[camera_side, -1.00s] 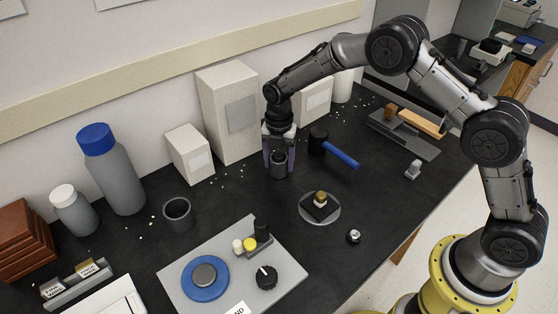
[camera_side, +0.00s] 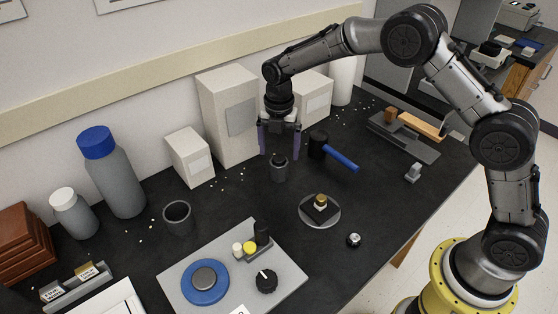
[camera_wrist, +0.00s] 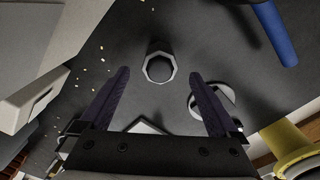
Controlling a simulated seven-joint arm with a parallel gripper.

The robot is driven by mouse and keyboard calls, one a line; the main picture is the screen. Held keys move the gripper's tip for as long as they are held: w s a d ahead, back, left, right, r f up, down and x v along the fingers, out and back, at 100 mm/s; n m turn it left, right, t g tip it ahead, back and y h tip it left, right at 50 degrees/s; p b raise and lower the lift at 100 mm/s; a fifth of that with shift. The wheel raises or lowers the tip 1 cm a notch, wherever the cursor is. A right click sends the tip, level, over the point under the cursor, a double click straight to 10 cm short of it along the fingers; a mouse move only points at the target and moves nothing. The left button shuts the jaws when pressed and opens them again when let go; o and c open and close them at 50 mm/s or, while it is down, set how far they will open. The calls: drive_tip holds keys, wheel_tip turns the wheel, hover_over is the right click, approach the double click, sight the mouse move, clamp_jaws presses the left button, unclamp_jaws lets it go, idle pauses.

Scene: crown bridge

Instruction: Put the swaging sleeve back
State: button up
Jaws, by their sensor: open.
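The swaging sleeve appears to be the dark grey cylinder (camera_side: 279,170) standing upright on the black bench in front of the pale boxes. In the wrist view its round end (camera_wrist: 160,66) shows as a pale ring just beyond the fingers. My gripper (camera_side: 279,152) is open and empty above it, with one finger to each side of its top. In the wrist view the gripper's two fingers (camera_wrist: 160,75) are wide apart with nothing between their tips.
A hammer with a blue handle (camera_side: 340,157) lies just right of the cylinder. A round plate (camera_side: 332,217) carries a dark block with a brass piece. A dark cup (camera_side: 178,216) and a grey panel (camera_side: 185,270) are at front left. A white box (camera_side: 190,156) stands behind left.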

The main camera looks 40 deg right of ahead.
wheel_tip(320, 180, up, 6)
drive_tip(key=shift+r, duration=0.25)
drive_tip(key=s+d+r+m+t, duration=0.1)
drive_tip(key=s+d+r+m, duration=0.1)
drive_tip(key=s+r+m, duration=0.45)
drive_tip(key=s+d+r+m+t, duration=0.25)
drive_tip(key=s+r+m, duration=0.25)
drive_tip(key=s+r, duration=0.25)
drive_tip(key=s+d+f+m+t, duration=0.1)
drive_tip(key=s+m, duration=0.6)
drive_tip(key=s, duration=0.3)
drive_tip(key=s+d+f+m+t, duration=0.1)
drive_tip(key=s+d+m, duration=0.1)
drive_tip(key=s+m, duration=0.5)
drive_tip(key=s, duration=0.3)
drive_tip(key=shift+s+d, duration=0.25)
drive_tip(key=shift+s, duration=0.05)
